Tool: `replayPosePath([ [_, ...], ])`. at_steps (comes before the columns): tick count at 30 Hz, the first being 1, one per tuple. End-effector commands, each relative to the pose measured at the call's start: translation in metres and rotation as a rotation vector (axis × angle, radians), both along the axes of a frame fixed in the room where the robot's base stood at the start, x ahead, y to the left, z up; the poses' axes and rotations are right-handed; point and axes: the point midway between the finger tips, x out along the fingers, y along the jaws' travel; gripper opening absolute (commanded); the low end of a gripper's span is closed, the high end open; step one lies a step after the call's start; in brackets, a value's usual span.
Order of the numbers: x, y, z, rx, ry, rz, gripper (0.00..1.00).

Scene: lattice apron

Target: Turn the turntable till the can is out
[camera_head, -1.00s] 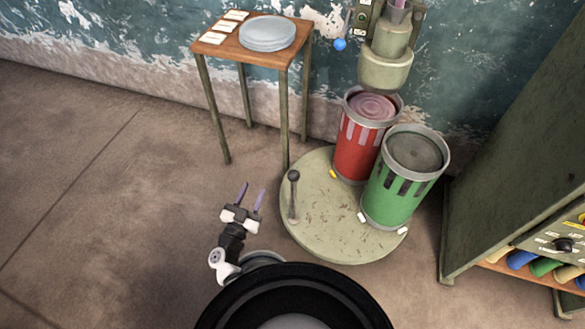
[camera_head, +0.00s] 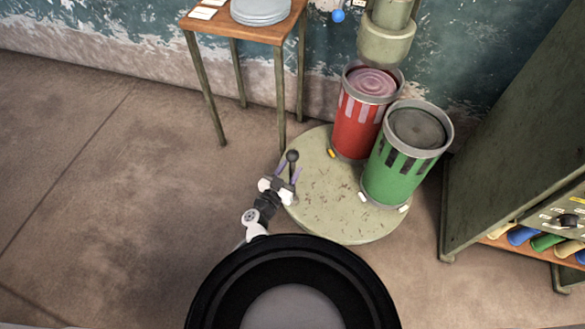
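The round turntable (camera_head: 328,212) lies low on the floor, with a knobbed post (camera_head: 292,158) standing at its left edge. A red can (camera_head: 357,120) with a pinkish swirled top stands at the back of the turntable, close under a greenish overhead spout (camera_head: 385,45). A green can (camera_head: 402,165) with a dark grey top stands at its right. My gripper (camera_head: 287,174) is open at the turntable's left edge.
A wooden table (camera_head: 245,27) with grey plates (camera_head: 261,10) stands behind left. A green cabinet (camera_head: 520,150) with coloured rolls on a low shelf stands at the right. The floor at the left is clear.

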Motion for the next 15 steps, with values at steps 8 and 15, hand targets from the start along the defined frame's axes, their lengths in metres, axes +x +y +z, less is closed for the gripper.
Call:
replayPosePath([
  [8,0.017,-0.010,0.000,0.000,-0.001,0.000,0.39],
  [15,0.018,-0.010,0.001,0.000,-0.001,0.000,0.39],
])
